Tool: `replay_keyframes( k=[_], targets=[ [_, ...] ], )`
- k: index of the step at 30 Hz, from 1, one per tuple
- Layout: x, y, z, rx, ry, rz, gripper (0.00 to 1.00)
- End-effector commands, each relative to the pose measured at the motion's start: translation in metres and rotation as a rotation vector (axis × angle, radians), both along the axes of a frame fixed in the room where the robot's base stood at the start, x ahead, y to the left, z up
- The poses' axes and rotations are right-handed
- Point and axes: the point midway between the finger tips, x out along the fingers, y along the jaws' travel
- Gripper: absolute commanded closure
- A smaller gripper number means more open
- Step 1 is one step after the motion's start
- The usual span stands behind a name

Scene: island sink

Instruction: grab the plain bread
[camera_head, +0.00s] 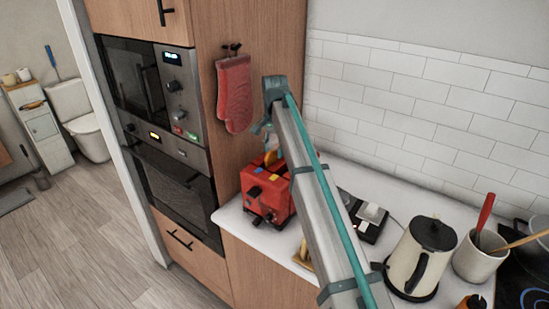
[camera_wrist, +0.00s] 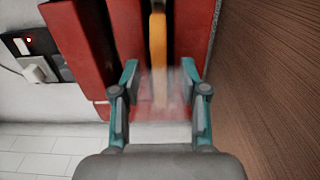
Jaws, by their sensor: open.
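A slice of bread (camera_head: 271,157) stands upright in the top of a red toaster (camera_head: 268,194) on the counter. In the wrist view, the bread (camera_wrist: 158,50) shows as a narrow orange-brown edge between red parts of the toaster (camera_wrist: 85,50). My gripper (camera_wrist: 160,85) is open, with one teal finger on each side of the bread's line. I cannot tell whether the fingers touch it. In the head view, my gripper (camera_head: 264,130) is just above the toaster, partly hidden by my arm.
A wooden cabinet side (camera_head: 240,125) with a red oven mitt (camera_head: 235,95) stands close to the toaster. A black device (camera_head: 369,218), a cream kettle (camera_head: 421,258) and a utensil pot (camera_head: 477,257) stand to the right. A tan object (camera_head: 303,256) lies near the counter edge, partly hidden.

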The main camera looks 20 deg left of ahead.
Motion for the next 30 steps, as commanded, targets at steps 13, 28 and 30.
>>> replay_keyframes(
  k=[13, 28, 30],
  targets=[
    [-0.0001, -0.0002, -0.007, 0.0, 0.0, 0.0, 0.8],
    [0.0003, 0.0, -0.0047, 0.001, -0.001, 0.0, 1.0],
    [0.0007, 0.0003, -0.0003, 0.001, -0.001, 0.0, 1.0]
  ],
)
